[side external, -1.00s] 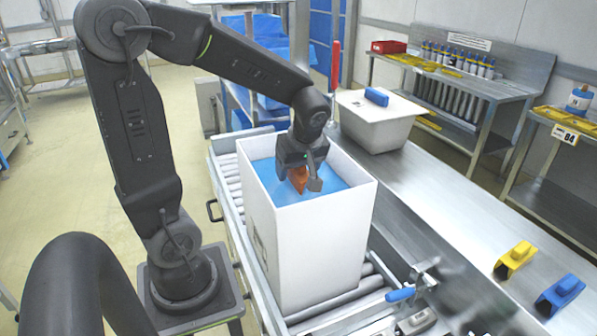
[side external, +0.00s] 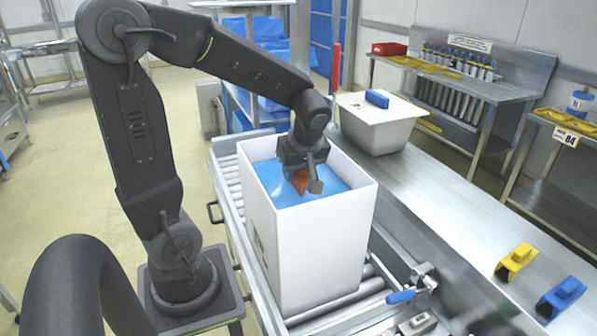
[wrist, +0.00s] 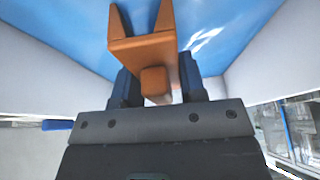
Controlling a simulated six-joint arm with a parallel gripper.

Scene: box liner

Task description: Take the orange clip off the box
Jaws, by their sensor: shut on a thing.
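The orange clip (wrist: 142,50) is between the fingers of my gripper (wrist: 157,88) in the wrist view, its two prongs pointing away from the jaws. In the side view my gripper (side external: 306,184) is shut on the orange clip (side external: 300,181), inside the open top of the tall white box (side external: 310,250). The clip is apart from the rim as far as I can see. The blue liner (side external: 268,183) fills the box opening below the gripper; it also lies behind the clip in the wrist view (wrist: 235,30). Whether the clip touches the liner I cannot tell.
The box stands on a roller conveyor (side external: 228,173). A yellow clip (side external: 516,260) and a blue clip (side external: 562,296) lie on the steel bench (side external: 450,240) at right. A lidded white tub (side external: 375,128) stands behind the box. A toggle clamp with a blue handle (side external: 401,296) is at the front.

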